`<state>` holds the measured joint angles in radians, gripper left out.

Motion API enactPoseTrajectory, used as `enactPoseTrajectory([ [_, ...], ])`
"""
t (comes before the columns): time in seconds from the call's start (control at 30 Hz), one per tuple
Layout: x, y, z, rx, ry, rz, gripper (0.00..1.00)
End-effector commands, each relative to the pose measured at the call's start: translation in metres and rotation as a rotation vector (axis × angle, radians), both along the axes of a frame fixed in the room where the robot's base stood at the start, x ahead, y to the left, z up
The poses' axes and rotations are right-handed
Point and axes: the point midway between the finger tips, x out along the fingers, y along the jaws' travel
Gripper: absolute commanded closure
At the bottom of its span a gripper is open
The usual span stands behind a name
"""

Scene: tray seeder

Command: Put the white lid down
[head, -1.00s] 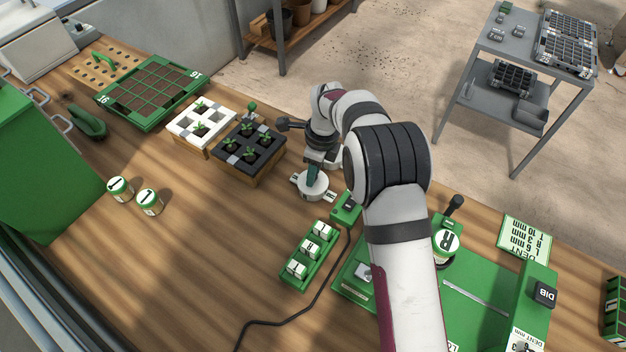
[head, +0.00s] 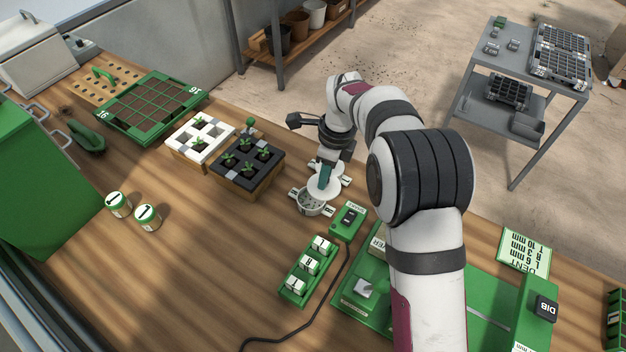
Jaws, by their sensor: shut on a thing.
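My gripper (head: 325,178) is shut on the white lid (head: 324,190), a round disc held roughly level. The lid is above and slightly behind a small round white dish (head: 309,205) with side tabs, overlapping its far rim in the picture. The dish is open at its near side and its inside shows dark bits. I cannot tell whether the lid touches the dish. Another white piece shows just behind the lid, partly hidden by my gripper.
A green switch box (head: 348,220) stands close to the dish's right, with a dark cable. A green rack (head: 309,271) of small labelled blocks is nearer. Black (head: 247,170) and white (head: 201,138) seedling trays stand to the left. Bare wood lies left of the dish.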

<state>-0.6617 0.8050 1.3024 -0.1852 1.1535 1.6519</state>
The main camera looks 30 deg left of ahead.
Motion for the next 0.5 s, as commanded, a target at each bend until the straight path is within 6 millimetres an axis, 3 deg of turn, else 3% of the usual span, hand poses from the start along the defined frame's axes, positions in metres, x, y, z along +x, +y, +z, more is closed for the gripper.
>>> enactPoseTrajectory([
  [0.3, 0.016, -0.070, 0.043, 0.001, 0.000, -0.004, 1.00],
  [0.4, 0.016, -0.078, 0.049, 0.001, 0.000, 0.004, 1.00],
  [0.5, 0.004, -0.068, 0.047, 0.000, 0.001, 0.047, 1.00],
])
